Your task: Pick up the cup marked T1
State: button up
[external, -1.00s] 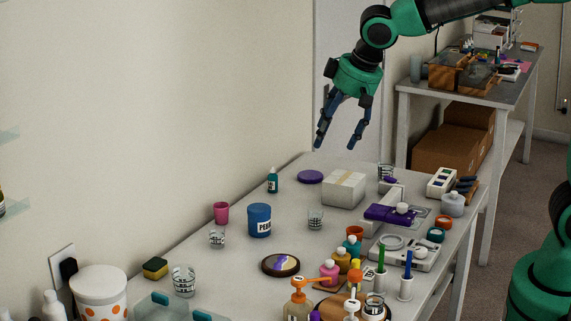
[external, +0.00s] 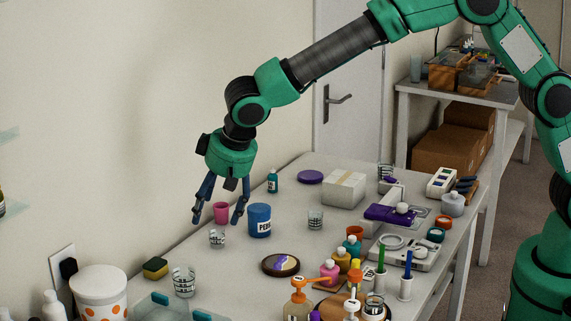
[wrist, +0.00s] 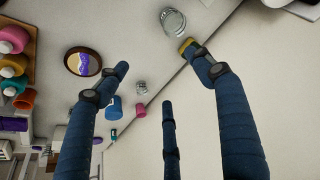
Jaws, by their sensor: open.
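Several clear cups with dark markings stand on the table: one (external: 217,239) just in front of a pink cup (external: 222,208), a larger one (external: 184,282) near the sponge, one (external: 315,220) right of the blue jar, and one (external: 386,170) at the back. No T1 mark is legible. My gripper (external: 216,218) is open and empty, fingers pointing down near the pink cup and the clear cup in front of it. In the wrist view the open gripper (wrist: 157,80) has a small clear cup (wrist: 141,88) between its fingers' outlines, with a larger clear cup (wrist: 173,22) at the top.
A blue jar (external: 260,220) stands close right of the gripper. A yellow-green sponge (external: 155,268) and a dark round coaster (external: 281,264) lie nearby. Bottles and a pump bottle (external: 299,300) crowd the front right. The wall is close on the left.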

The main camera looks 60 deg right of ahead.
send_over(184, 282)
jog(key=s+d, duration=0.1)
jog(key=s, duration=0.2)
notch_tip(184, 282, down, 5)
jog(key=shift+s+p, duration=0.15)
jog(key=shift+p, duration=0.3)
jog(key=shift+f, duration=0.1)
jog(key=shift+b+x, duration=0.4)
jog(key=shift+x, duration=3.85)
jog(key=shift+b+x, duration=0.35)
jog(key=shift+x, duration=2.25)
jog(key=shift+c, duration=0.5)
jog(key=c, duration=1.1)
